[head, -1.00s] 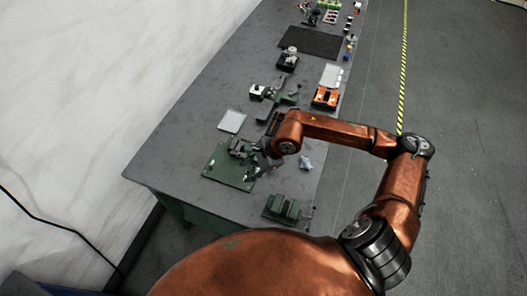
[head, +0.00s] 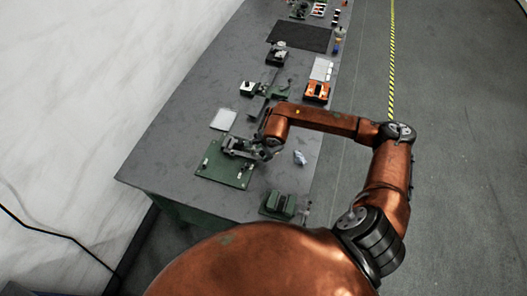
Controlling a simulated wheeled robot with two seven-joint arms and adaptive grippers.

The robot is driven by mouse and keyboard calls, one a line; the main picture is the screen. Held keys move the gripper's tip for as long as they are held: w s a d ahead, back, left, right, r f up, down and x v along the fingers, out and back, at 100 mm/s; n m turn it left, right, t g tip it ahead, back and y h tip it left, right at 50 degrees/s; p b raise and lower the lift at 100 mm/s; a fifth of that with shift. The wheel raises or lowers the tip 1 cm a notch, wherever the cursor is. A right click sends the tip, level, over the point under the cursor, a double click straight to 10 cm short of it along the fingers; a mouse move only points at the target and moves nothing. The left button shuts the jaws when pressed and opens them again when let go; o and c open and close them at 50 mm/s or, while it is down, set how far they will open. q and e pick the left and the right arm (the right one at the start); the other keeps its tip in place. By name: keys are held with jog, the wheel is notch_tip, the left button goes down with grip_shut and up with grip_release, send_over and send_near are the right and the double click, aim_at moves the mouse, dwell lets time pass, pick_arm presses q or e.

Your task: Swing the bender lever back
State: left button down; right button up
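A flat green base plate (head: 211,172), which looks like the bender, lies on the near part of the grey bench. A small dark post (head: 246,169) stands near its right edge. My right gripper (head: 229,147) reaches in from the right, low over the plate's far edge, and covers part of it. I cannot make out the lever apart from the gripper; it may be hidden there. The fingers are too small and dark to tell whether they are open or hold anything. My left gripper is not in view.
A pale square sheet (head: 223,119) lies just beyond the plate. A green block fixture (head: 279,204) stands nearer right, a crumpled bluish piece (head: 300,158) at right. Farther along are a green tool (head: 277,91), an orange box (head: 316,91) and a dark mat (head: 299,36).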

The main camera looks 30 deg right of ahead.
jog(key=shift+c, duration=0.4)
grip_shut()
dwell(0.4)
